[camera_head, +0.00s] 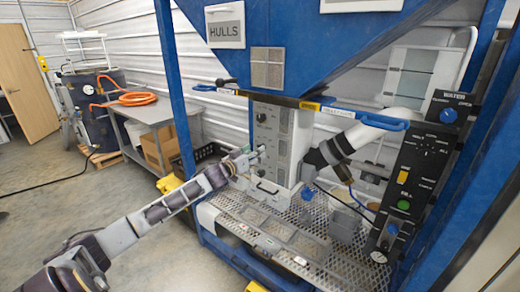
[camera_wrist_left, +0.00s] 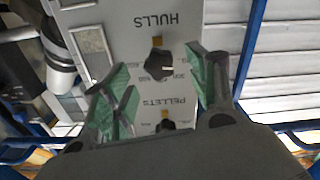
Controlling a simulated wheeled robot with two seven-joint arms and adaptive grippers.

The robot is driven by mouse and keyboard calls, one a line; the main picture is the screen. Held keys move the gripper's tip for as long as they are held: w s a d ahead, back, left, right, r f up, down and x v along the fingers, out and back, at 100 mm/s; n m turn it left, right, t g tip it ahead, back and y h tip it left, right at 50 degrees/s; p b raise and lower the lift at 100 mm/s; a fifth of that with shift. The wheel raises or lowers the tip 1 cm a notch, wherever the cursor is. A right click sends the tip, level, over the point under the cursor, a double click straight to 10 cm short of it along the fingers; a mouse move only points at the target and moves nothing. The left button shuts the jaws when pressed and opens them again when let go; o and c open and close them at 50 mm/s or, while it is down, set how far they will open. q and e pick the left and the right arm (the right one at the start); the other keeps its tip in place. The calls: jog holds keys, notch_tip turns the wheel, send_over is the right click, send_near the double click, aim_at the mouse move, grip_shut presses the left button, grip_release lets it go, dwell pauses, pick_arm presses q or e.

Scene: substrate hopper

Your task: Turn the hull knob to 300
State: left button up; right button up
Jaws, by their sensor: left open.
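A black knob (camera_wrist_left: 158,64) with a yellow mark beside it sits on the pale panel (camera_head: 270,120), between the HULLS and PELLETS lettering, which appears upside down in the left wrist view. A second dark knob (camera_wrist_left: 165,126) lies past the PELLETS lettering. My left gripper (camera_head: 256,156) reaches the panel's front from the left. In the left wrist view its green-padded fingers (camera_wrist_left: 168,92) are spread, with nothing held between them. The first knob shows just beyond the fingertips; contact cannot be told. The exact knob setting is too small to read. My right gripper is not in view.
The blue hopper frame (camera_head: 183,120) and a blue handle bar (camera_head: 384,122) surround the panel. A mesh grate (camera_head: 310,245) lies below. A black control box (camera_head: 415,165) with coloured buttons stands at right. Open floor (camera_head: 45,195) lies to the left.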

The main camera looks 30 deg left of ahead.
pick_arm(q)
jog(key=shift+w+d+p, duration=0.2)
jog(key=shift+w+p, duration=0.2)
jog(key=shift+w, duration=1.75)
jog(key=c, duration=1)
jog(key=shift+c, duration=0.2)
jog(key=shift+m, duration=0.4)
jog(key=m+p, duration=0.1)
jog(key=m, duration=0.2)
jog(key=shift+r, duration=0.1)
jog(key=shift+m+p, duration=0.4)
jog(key=shift+m, duration=1.6)
